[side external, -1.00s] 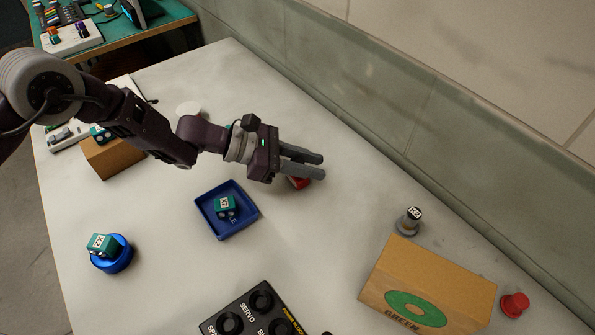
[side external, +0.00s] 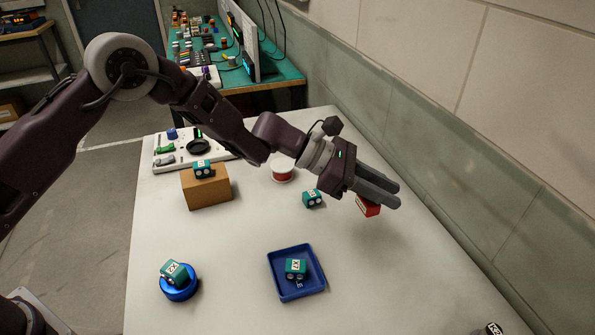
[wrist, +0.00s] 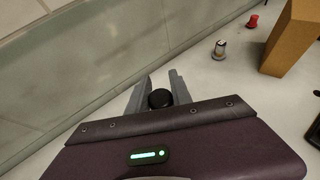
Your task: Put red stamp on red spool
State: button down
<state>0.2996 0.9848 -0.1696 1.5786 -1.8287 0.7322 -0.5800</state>
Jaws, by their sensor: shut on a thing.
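My gripper (side external: 378,192) is shut on the red stamp (side external: 368,206), whose red block shows just below the fingers in the side view. In the wrist view a round black knob (wrist: 160,98), apparently the stamp's handle, sits between the fingers (wrist: 157,92). I cannot tell whether the stamp is clear of the table. A round white-rimmed thing with red inside (side external: 282,170), likely the red spool, stands on the table behind and left of my gripper, apart from the stamp.
A teal block (side external: 312,198) lies between spool and gripper. Another is in the blue tray (side external: 275,275), one on the blue spool (side external: 179,290), and one on the cardboard box (side external: 208,192). A wall (side external: 440,150) runs along the right. Bare table lies in front.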

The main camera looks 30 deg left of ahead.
jog(key=w+a+r+n+t+y, duration=0.1)
jog(key=w+a, duration=0.3)
jog(key=a, duration=0.2)
jog(key=w+a+r+n+t, duration=0.1)
jog(key=w+a, duration=0.3)
jog(key=a, duration=0.3)
jog(key=r+n+t+y, duration=0.1)
jog(key=r+n+t, duration=0.1)
send_over(282, 170)
jog(key=w+d, duration=0.2)
jog(key=w, duration=0.2)
jog(key=f, duration=0.7)
jog(key=a+f, duration=0.1)
jog(key=f, duration=0.2)
jog(key=shift+s+f, duration=0.15)
jog(key=shift+f, duration=0.1)
jog(key=shift+f+n, duration=0.15)
jog(key=shift+n, duration=0.15)
jog(key=c, duration=1.1)
grip_release()
jog(key=shift+c, duration=0.2)
